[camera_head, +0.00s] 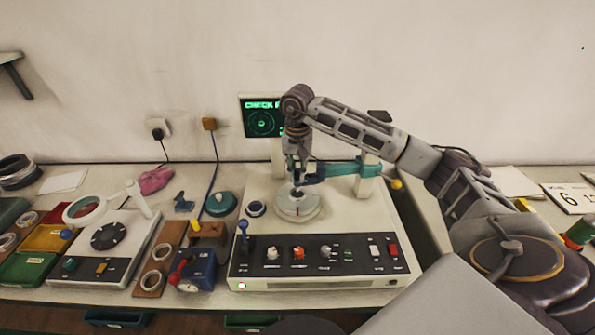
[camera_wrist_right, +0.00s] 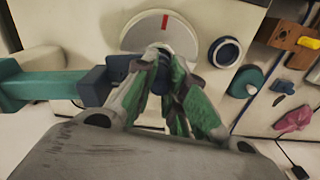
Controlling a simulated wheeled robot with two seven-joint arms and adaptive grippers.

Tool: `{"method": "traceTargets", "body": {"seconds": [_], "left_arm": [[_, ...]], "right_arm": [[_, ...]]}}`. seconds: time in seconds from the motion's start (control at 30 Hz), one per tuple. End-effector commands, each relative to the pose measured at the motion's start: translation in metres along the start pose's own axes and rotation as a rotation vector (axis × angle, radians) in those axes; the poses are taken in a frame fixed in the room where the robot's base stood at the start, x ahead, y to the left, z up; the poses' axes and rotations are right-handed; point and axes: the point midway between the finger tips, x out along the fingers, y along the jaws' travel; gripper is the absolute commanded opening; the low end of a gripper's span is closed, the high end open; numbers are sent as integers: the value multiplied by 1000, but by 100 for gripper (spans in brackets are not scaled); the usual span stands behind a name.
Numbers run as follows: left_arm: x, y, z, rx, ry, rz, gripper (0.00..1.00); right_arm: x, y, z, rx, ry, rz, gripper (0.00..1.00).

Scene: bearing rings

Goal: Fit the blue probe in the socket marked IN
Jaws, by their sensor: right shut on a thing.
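My right gripper (camera_head: 298,180) reaches down over the round pale platter (camera_head: 310,208) of the white bench machine. In the right wrist view its green-padded fingers (camera_wrist_right: 155,62) are closed together at a dark blue part (camera_wrist_right: 120,67), mostly hidden behind a fingertip. This part adjoins the dark blue block (camera_wrist_right: 94,86) at the end of a teal arm (camera_wrist_right: 45,86). I cannot tell whether it is the blue probe. A blue-topped upright piece (camera_head: 243,227) stands at the machine's front left. No socket lettering is readable as IN. My left gripper is not in view.
A dark-rimmed round fitting (camera_head: 256,208) lies left of the platter. A screen (camera_head: 262,117) reading CHECK stands behind. A blue box (camera_head: 196,270) with a red-ended lever, ring holders and bins crowd the left. My right arm spans the machine's right side.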

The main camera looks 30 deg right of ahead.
Motion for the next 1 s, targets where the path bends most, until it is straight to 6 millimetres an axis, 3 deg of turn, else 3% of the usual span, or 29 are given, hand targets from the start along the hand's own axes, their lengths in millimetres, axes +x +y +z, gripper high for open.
{"method": "traceTargets", "body": {"seconds": [0.73, 0.77, 0.8, 0.93, 1.0], "left_arm": [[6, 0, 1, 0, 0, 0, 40], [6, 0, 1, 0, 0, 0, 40], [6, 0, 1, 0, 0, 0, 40], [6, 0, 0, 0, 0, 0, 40], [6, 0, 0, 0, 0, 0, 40]], "right_arm": [[8, 0, 0, 0, 0, 0, 0], [8, 0, 0, 0, 0, 0, 16], [8, 0, 0, 0, 0, 0, 21], [8, 0, 0, 0, 0, 0, 38], [8, 0, 0, 0, 0, 0, 38]]}}
